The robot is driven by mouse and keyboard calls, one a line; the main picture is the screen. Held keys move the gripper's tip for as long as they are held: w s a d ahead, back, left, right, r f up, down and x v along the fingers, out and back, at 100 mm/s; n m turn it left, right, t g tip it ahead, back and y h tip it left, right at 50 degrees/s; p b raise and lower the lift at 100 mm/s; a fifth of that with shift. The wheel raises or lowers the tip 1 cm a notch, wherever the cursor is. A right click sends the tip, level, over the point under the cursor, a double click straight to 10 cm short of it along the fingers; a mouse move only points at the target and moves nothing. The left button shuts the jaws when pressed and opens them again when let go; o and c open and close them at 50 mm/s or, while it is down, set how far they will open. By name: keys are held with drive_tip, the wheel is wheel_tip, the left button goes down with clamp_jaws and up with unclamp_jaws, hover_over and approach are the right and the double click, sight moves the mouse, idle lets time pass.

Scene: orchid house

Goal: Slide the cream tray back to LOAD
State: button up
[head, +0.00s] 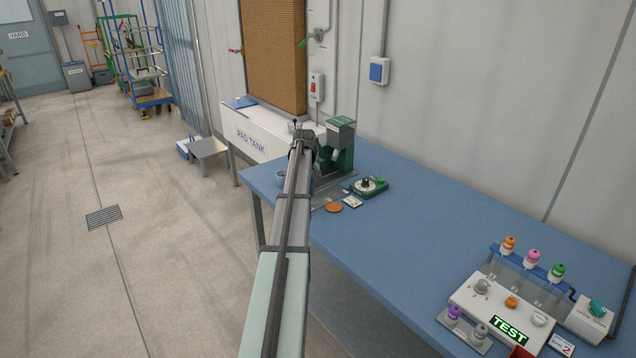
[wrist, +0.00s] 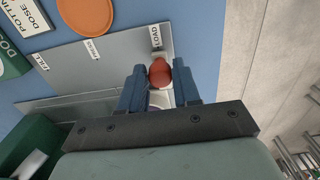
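In the wrist view, a red-orange knob (wrist: 160,72) stands on a pale piece that looks like the cream tray (wrist: 168,60), which is mostly hidden. The knob is beside the LOAD label (wrist: 155,36) on a grey plate (wrist: 120,45). My gripper (wrist: 160,76) has one blue finger on each side of the knob, very close to it. I cannot tell whether the fingers press on it. In the head view my arm hides the tray, and the gripper's fingers do not show clearly beside the green machine (head: 340,140).
FILL (wrist: 40,62) and PACK (wrist: 92,49) labels lie left of LOAD on the plate. An orange disc (head: 333,208), a small card (head: 352,202) and a green scale (head: 368,188) sit nearby on the blue bench (head: 430,230). A TEST console (head: 500,310) stands right. The bench middle is clear.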

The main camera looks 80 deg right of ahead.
drive_tip(key=o, duration=0.4)
drive_tip(key=shift+c, duration=0.2)
drive_tip(key=shift+r, duration=0.15)
drive_tip(key=shift+r, duration=3.35)
